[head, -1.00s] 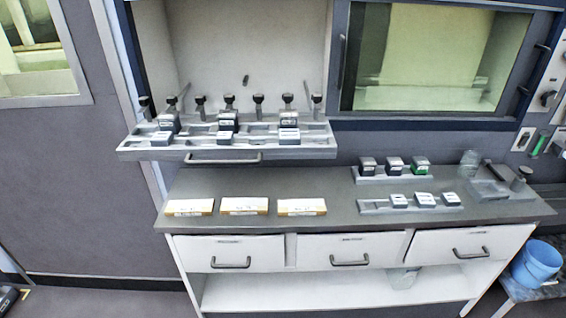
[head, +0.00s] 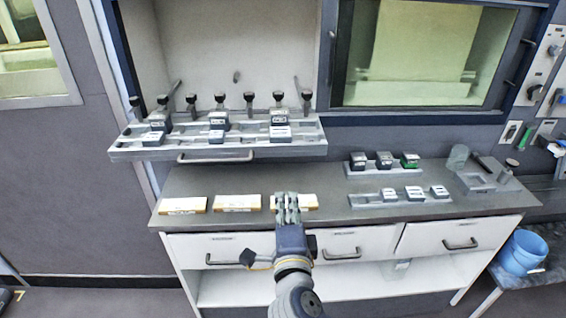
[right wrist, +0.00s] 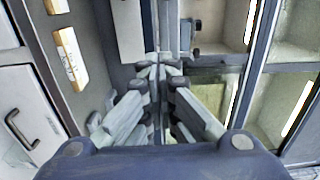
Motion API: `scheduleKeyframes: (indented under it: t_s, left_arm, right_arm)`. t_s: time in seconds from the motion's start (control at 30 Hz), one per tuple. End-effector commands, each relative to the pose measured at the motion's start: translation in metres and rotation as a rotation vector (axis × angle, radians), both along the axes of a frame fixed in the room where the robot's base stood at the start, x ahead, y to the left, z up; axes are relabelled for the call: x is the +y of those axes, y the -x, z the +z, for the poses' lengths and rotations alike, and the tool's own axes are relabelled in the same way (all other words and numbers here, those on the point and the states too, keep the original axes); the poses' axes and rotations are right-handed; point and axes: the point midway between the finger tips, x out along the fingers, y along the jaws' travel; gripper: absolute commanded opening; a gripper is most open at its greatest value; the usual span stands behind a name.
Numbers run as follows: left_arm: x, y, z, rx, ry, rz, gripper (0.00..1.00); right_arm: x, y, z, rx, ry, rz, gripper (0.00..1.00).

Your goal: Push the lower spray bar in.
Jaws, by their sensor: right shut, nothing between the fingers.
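I cannot tell for sure which part is the lower spray bar. In the head view, a small dark piece (head: 237,77) shows on the back wall of the open chamber, and a thin slanted rod (head: 297,87) stands at its right side. A row of black-knobbed posts (head: 249,98) stands along the back of the pulled-out rack (head: 130,153), below that wall. My right gripper (head: 288,197) is shut and empty, over the bench in front of the rack, apart from the chamber. It also shows in the right wrist view (right wrist: 160,62). My left gripper is out of view.
Three cream boxes lie on the bench, one (head: 236,202) in the middle; my right gripper overlaps the rightmost one. Several small blocks sit on the rack and on two trays (head: 372,200) at right. The closed window (head: 405,55) and a blue bucket (head: 522,252) are further right.

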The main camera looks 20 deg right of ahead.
Motion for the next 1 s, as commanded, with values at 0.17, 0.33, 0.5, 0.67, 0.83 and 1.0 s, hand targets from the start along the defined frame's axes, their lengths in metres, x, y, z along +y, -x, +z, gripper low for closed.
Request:
scheduleKeyframes:
  t_s: [0.17, 0.33, 0.5, 0.67, 0.83, 1.0]
  left_arm:
    - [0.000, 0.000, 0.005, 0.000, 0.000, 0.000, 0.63]
    - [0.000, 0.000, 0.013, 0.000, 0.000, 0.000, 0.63]
    - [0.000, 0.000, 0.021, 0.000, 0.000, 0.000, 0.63]
    - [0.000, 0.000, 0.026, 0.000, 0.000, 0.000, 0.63]
    - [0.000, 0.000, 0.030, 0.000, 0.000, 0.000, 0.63]
    - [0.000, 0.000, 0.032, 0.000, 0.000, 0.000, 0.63]
  right_arm:
    - [-0.004, -0.011, 0.004, 0.001, -0.012, 0.002, 0.00]
    - [-0.014, -0.042, 0.005, 0.000, -0.009, 0.001, 0.00]
    - [-0.025, -0.076, 0.006, -0.001, -0.009, 0.002, 0.00]
    - [-0.033, -0.103, 0.005, -0.001, -0.011, 0.002, 0.00]
    - [-0.040, -0.122, 0.003, 0.001, -0.011, 0.002, 0.00]
    - [-0.042, -0.131, 0.003, 0.000, -0.012, 0.004, 0.00]
